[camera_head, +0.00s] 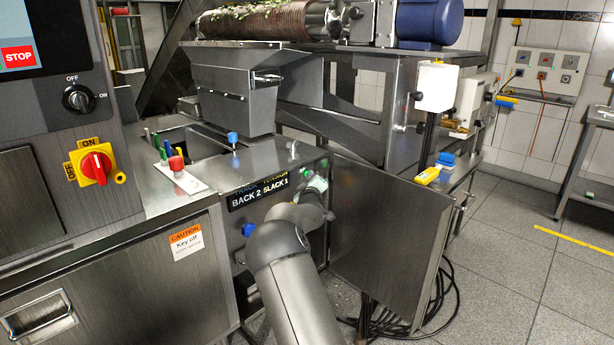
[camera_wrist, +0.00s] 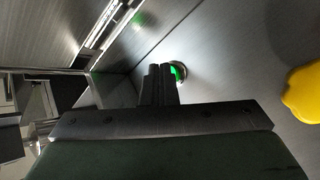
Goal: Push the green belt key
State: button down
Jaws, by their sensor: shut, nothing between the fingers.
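The green belt key (camera_wrist: 178,71) is a round lit green button in a metal ring, set in a grey steel panel in the wrist view. My gripper (camera_wrist: 160,70) is shut and empty, its two dark fingers side by side. Its fingertips are right beside the key and cover its left part. I cannot tell whether they touch it.
The panel has a display (camera_head: 259,192) reading "BACK 2 SLACK 1" and a blue knob (camera_head: 248,230). An open steel door (camera_head: 388,235) stands close to the right of my arm. Black cables (camera_head: 440,300) lie on the floor. A yellow knob (camera_wrist: 303,92) is at the wrist view's right edge.

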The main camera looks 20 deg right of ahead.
jog(key=s+d+b, duration=0.2)
jog(key=s, duration=0.3)
jog(key=shift+s+d, duration=0.25)
